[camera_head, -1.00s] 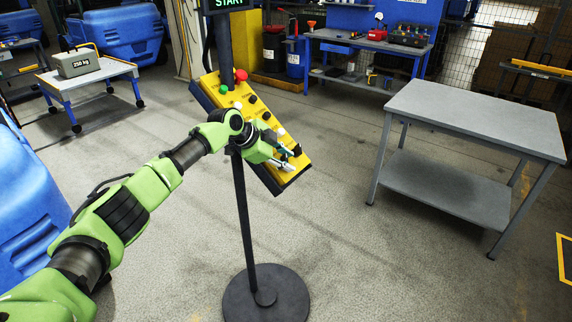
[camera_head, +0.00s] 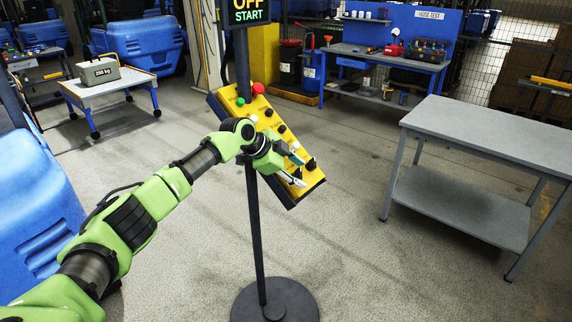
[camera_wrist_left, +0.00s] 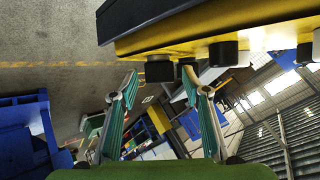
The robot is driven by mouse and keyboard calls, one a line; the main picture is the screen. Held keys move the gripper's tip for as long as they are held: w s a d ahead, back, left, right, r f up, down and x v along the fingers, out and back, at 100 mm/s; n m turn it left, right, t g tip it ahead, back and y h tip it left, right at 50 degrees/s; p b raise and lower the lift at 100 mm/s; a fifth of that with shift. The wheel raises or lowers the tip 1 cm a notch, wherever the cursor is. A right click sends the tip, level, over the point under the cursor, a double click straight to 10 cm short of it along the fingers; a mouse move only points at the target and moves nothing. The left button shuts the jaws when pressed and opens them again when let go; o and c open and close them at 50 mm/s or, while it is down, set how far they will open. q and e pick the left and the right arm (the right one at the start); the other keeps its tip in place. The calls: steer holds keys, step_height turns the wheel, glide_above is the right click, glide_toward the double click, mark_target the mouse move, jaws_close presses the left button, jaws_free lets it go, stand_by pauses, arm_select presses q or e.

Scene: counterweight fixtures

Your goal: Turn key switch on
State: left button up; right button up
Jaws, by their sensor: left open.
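A tilted yellow control panel (camera_head: 268,117) stands on a dark post with a round base. It carries red, green, white and black buttons and knobs. I cannot tell for certain which one is the key switch. My left gripper (camera_head: 302,171) is open at the panel's lower end, near a black knob (camera_head: 311,164). In the left wrist view the open fingers (camera_wrist_left: 161,86) are below the panel's edge (camera_wrist_left: 170,38), with a black knob (camera_wrist_left: 158,69) between their tips. I cannot tell whether they touch it. A display (camera_head: 250,12) above the panel reads OFF and START.
A grey table (camera_head: 490,128) stands at the right. A small table (camera_head: 108,90) with a 250 kg weight (camera_head: 98,72) is at the back left. A blue workbench (camera_head: 385,58) is at the back. The floor around the post's base (camera_head: 275,300) is clear.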

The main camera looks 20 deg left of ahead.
arm_select(q)
steer(key=v, duration=1)
steer(key=shift+s+a, duration=0.2)
steer(key=shift+r, duration=0.1)
